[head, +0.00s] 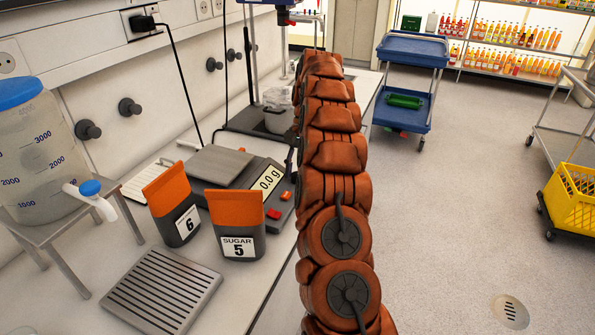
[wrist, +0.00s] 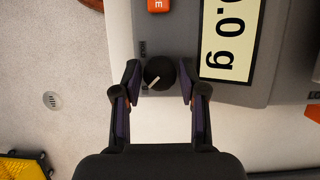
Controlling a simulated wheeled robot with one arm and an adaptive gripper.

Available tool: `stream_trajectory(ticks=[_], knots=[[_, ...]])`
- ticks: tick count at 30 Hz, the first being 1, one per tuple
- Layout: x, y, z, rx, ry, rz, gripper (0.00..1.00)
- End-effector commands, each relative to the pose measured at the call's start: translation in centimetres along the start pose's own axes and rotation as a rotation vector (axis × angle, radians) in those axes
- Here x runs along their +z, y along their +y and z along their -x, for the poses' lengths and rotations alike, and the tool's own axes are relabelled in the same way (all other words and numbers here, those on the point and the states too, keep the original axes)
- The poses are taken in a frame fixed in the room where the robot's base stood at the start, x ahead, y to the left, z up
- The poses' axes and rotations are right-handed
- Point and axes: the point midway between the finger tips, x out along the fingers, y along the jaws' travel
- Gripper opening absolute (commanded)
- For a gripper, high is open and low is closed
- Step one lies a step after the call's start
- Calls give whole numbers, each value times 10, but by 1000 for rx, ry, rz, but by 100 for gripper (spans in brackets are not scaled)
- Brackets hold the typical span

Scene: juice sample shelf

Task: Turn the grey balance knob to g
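The balance (head: 245,185) is a grey device on the bench with a flat weighing plate and a display (head: 267,179) reading 0.0 g. In the wrist view the display (wrist: 228,45) lies to the right of the knob. The grey balance knob (wrist: 160,73) is dark and round with a white pointer line aimed toward the lower left. My gripper (wrist: 159,80) is open, one finger on each side of the knob, with gaps visible. In the head view my arm hides the gripper and knob.
Orange-topped bags, one labelled SUGAR 5 (head: 236,228) and one labelled 6 (head: 172,205), stand in front of the balance. An orange key (wrist: 159,5) is above the knob in the wrist view. A drip tray (head: 163,289) and a jug (head: 38,160) are at left.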

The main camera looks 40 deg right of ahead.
Motion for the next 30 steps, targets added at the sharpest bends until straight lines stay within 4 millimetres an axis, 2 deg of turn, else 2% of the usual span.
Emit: stream_trajectory(ticks=[1, 4, 17, 30], knots=[[0, 0, 0, 0, 0, 0, 50], [0, 0, 0, -1, 1, 0, 60], [0, 0, 0, -16, 1, -36, 60], [2, 3, 2, -157, -1, -373, 60]])
